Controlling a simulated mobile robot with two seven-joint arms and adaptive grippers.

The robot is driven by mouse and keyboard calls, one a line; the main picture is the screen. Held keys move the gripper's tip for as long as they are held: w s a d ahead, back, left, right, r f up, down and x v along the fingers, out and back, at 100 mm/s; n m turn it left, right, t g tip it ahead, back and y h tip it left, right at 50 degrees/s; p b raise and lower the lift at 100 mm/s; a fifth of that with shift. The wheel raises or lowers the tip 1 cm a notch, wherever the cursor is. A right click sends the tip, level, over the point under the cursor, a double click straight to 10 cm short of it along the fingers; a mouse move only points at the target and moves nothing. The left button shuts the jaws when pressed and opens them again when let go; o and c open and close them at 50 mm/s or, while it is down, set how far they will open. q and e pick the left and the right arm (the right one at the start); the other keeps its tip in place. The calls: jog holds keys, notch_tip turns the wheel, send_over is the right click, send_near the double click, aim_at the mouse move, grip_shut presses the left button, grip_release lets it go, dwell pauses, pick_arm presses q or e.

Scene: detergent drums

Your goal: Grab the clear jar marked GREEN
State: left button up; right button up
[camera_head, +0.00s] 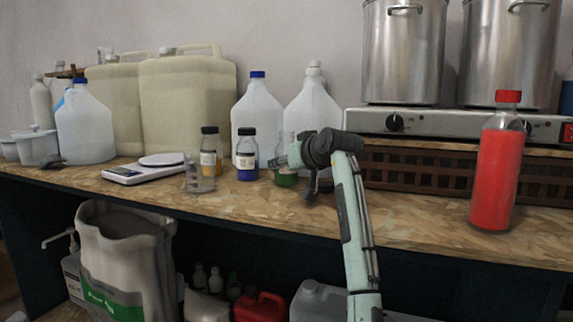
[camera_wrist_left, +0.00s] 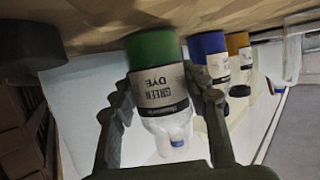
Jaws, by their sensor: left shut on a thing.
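The clear jar marked GREEN DYE (camera_wrist_left: 160,88) has green contents at its base and a white label. In the wrist view, which is upside down, it is between the two fingers of my left gripper (camera_wrist_left: 164,95), which is shut on it. Its base appears at the bench surface; I cannot tell if it is lifted. In the head view the jar's green base (camera_head: 286,180) shows below my left gripper (camera_head: 290,157), which hides part of its upper half. My right gripper is not in view.
A blue dye jar (camera_head: 247,160) and a yellow one (camera_head: 209,160) stand left of the green jar. An empty beaker (camera_head: 194,180) and a scale (camera_head: 143,170) are farther left. White jugs (camera_head: 312,105) stand behind.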

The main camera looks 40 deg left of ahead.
pick_arm(q)
jog(key=shift+r, duration=0.25)
jog(key=shift+r, duration=1.75)
jog(key=s+a+r, duration=0.5)
jog(key=s+r, duration=0.2)
jog(key=s, duration=0.3)
jog(key=shift+a, duration=0.4)
